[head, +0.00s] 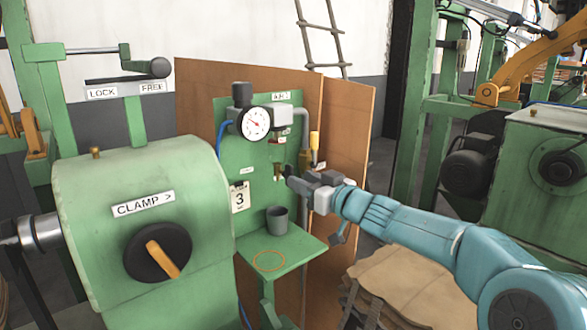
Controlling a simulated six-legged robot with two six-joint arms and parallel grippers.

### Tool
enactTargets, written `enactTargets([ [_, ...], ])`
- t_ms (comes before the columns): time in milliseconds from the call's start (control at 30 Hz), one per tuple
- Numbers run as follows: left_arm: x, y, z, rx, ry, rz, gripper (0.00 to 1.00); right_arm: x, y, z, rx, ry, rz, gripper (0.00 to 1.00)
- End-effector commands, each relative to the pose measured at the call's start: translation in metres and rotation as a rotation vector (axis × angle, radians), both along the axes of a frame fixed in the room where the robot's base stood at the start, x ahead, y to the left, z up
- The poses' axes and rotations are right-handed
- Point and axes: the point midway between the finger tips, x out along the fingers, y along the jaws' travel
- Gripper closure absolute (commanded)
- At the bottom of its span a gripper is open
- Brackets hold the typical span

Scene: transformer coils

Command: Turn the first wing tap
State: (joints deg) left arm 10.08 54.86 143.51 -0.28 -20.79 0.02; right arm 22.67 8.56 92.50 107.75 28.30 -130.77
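A small brass tap (278,170) sits low on the green panel (233,155), below the gauge. I take it for a wing tap, but its wing is too small to make out. My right gripper (287,174) reaches in from the right, with its fingertips close beside the brass tap. I cannot tell whether they touch it or whether the fingers are open or shut. A yellow-handled valve (314,141) stands on the pipe at the panel's right edge, above my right gripper. My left gripper is not in view.
A round white gauge (255,123) is above the tap. A grey cup (277,220) stands on the green shelf (296,250), beside an orange ring mark. A green machine with a black CLAMP knob (157,252) fills the left. Brown sacks (420,280) lie below my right arm.

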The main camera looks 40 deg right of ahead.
Motion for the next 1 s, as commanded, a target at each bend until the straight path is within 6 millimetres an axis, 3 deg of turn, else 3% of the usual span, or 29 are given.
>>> enactTargets([
  [200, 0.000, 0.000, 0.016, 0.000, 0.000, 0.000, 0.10, 0.034, 0.003, 0.002, 0.001, 0.001, 0.002, 0.61],
  [567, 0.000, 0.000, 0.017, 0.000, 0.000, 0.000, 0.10, 0.043, 0.004, 0.000, 0.000, 0.000, 0.000, 0.61],
  [600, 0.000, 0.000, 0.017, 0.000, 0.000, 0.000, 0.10, 0.043, 0.004, 0.000, 0.000, 0.000, 0.000, 0.64],
  [700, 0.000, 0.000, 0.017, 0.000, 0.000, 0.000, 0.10, 0.043, 0.004, 0.000, 0.000, 0.000, 0.000, 0.96],
  [733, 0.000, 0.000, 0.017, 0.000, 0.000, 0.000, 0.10, 0.043, 0.004, 0.000, 0.000, 0.000, 0.000, 1.00],
  [1000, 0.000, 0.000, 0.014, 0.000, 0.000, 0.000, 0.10, 0.042, 0.004, -0.001, 0.010, 0.000, 0.000, 1.00],
])
